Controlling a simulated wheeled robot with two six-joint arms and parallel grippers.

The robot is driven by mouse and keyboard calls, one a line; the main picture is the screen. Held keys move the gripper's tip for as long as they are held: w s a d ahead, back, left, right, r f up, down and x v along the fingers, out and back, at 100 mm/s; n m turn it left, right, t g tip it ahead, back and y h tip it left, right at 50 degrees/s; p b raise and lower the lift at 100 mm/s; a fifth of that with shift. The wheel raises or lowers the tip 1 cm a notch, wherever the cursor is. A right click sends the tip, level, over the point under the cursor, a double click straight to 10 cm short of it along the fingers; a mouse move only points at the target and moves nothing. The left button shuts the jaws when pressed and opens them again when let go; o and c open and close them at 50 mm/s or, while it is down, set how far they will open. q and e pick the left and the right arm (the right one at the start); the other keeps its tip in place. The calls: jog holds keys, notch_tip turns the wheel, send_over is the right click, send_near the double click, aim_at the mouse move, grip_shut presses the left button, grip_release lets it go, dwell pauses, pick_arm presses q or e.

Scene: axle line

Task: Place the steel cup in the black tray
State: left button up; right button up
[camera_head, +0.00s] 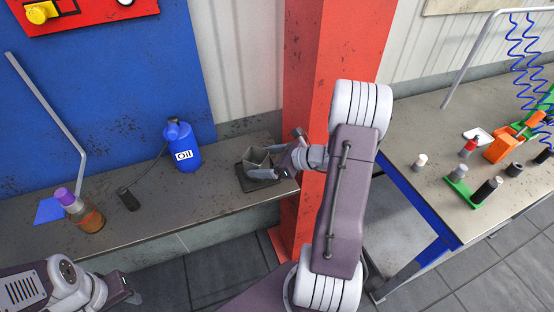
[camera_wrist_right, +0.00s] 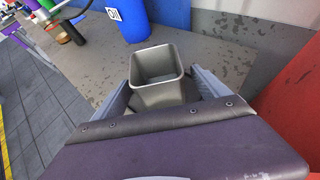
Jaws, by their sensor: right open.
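The steel cup (camera_head: 258,158) is a grey, square-mouthed, empty cup on the left bench. It stands upright in the wrist view (camera_wrist_right: 158,68), between the two fingers of my right gripper (camera_wrist_right: 162,88). The fingers are open, one on either side of the cup; contact cannot be told. The black tray (camera_head: 262,185) is a dark flat piece at the bench's right end, and the cup appears to stand on it. My right gripper (camera_head: 274,157) hides part of both. My left gripper (camera_head: 127,291) is at the lower left, away from the bench objects; its fingers are unclear.
A blue oil can (camera_head: 186,152) stands left of the cup. A bottle with a purple cap (camera_head: 80,210) is farther left. A red column (camera_head: 325,60) rises beside the bench's right end. The right-hand table (camera_head: 430,190) holds several small parts.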

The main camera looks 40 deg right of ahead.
jog(key=v, duration=0.9)
jog(key=shift+d, duration=0.1)
jog(key=a+r+n+g+y, duration=0.1)
jog(key=a+n+g+y, duration=0.5)
jog(key=a, duration=1.5)
jog(key=s+a+f+n+g+h, duration=0.1)
jog(key=s+f+n+g+h, duration=0.25)
jog(key=s+n, duration=0.35)
jog(key=s+a+f+n+g+h, duration=0.2)
jog(key=s+n+h, duration=0.3)
jog(key=n, duration=0.3)
jog(key=w+d+f+n+t+h, duration=0.2)
jog(key=d+n+h, duration=0.1)
jog(key=d+n, duration=0.4)
jog(key=shift+w+d+n, duration=0.2)
jog(key=shift+w+n, duration=0.05)
jog(key=shift+n, duration=0.55)
